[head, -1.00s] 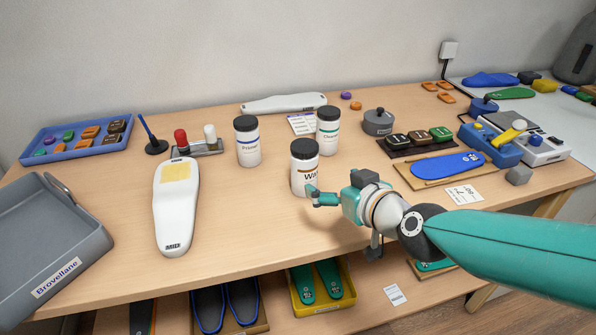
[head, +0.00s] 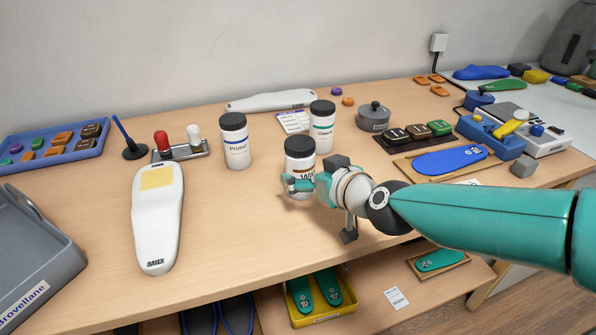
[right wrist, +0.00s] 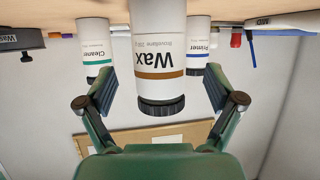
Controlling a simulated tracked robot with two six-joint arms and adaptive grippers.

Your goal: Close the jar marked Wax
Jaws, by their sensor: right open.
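The Wax jar (head: 300,167) is white with a brown band and stands upright on the table. Its black lid (head: 300,146) sits on top; I cannot tell how tightly. My right gripper (head: 300,184) is open, level with the jar's body at its front. In the right wrist view, which is upside down, the Wax jar (right wrist: 158,45) stands between the two spread fingers, with a gap on each side. Its lid (right wrist: 161,105) points down in that picture. My left gripper is not in view.
The Primer jar (head: 236,150) stands to the left, and the Cleaner jar (head: 322,132) close behind on the right. A white last (head: 156,225) lies further left. A grey lidded pot (head: 373,118) stands at back right. The table front between last and arm is clear.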

